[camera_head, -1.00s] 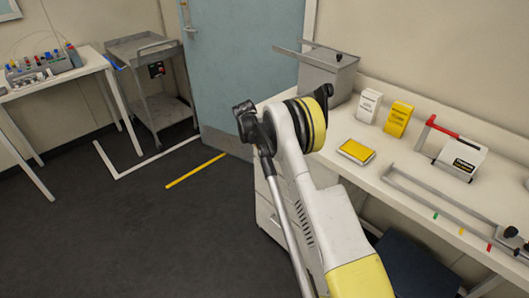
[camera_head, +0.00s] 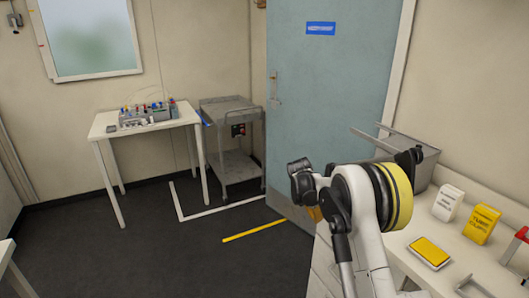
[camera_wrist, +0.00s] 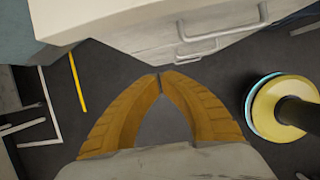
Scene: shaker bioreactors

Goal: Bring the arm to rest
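My gripper (camera_wrist: 159,84) shows in the wrist view as two orange-brown fingers that curve inward, their tips meeting with nothing held between them. It points down over the dark floor, near the white drawer unit. In the head view my arm, white with a yellow band, rises at the lower right in front of the bench, folded at the elbow. A small orange part of my gripper (camera_head: 314,214) shows behind the arm; most of it is hidden there.
A white bench (camera_head: 447,265) at right holds a metal bin (camera_head: 424,168), a white box (camera_head: 447,203), a yellow box (camera_head: 481,224) and a yellow pad (camera_head: 429,252). A grey cart (camera_head: 232,165) and white table (camera_head: 103,126) stand at the back. Floor at left centre is clear.

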